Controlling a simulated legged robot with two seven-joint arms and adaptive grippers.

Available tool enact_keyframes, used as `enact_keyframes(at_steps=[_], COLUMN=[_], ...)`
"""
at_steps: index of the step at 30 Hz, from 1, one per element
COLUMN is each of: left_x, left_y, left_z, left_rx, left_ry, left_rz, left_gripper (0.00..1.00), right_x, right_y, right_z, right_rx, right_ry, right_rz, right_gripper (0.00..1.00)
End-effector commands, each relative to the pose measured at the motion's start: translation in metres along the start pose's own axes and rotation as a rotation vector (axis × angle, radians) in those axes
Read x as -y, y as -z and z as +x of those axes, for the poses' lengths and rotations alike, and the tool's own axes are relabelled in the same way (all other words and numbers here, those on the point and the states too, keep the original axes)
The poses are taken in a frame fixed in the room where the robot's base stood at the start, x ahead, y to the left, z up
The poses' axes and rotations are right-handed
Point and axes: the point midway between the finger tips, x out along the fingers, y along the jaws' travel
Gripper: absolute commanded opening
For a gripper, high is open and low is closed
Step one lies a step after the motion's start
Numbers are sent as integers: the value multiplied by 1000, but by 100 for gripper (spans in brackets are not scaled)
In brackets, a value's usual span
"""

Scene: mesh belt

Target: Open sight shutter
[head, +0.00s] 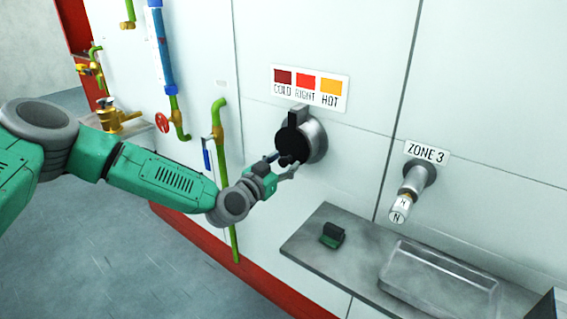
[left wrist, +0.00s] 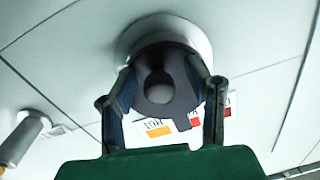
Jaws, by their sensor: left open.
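The sight shutter (head: 290,139) is a dark plate with a round knob, covering the face of a grey round sight port (head: 316,139) on the white wall. In the left wrist view the shutter (left wrist: 180,105) and its knob (left wrist: 158,87) face me, with the pale port rim (left wrist: 185,30) behind. My left gripper (head: 284,166) is at the shutter's lower front. It is open, with one finger on each side of the knob in the left wrist view (left wrist: 162,78). I cannot tell whether the fingers touch it. My right gripper is not in view.
A ZONE 3 fitting (head: 412,190) sticks out at right. Below is a grey shelf (head: 325,255) with a small dark-green block (head: 332,235) and a tray (head: 437,262). Green pipes (head: 220,135) stand left of the port.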

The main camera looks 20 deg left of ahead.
Motion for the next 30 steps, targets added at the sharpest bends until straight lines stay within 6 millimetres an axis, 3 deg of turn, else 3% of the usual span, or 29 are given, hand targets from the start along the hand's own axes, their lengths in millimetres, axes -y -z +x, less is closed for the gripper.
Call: enact_keyframes(at_steps=[2, 5, 6, 7, 20, 30], left_x=[0, 0, 0, 0, 6, 35], left_y=[0, 0, 0, 0, 1, 4], left_z=[0, 0, 0, 0, 1, 3], left_rx=[0, 0, 0, 0, -7, -23], left_ry=[0, 0, 0, 0, 0, 2], left_rz=[0, 0, 0, 0, 63, 316], left_gripper=[44, 16, 2, 0, 0, 0], right_x=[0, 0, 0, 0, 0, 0], right_y=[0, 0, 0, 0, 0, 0], right_z=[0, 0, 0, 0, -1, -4], right_rx=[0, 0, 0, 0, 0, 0], right_ry=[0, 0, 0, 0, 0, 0], right_rz=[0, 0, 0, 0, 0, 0], right_gripper=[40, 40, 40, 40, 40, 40])
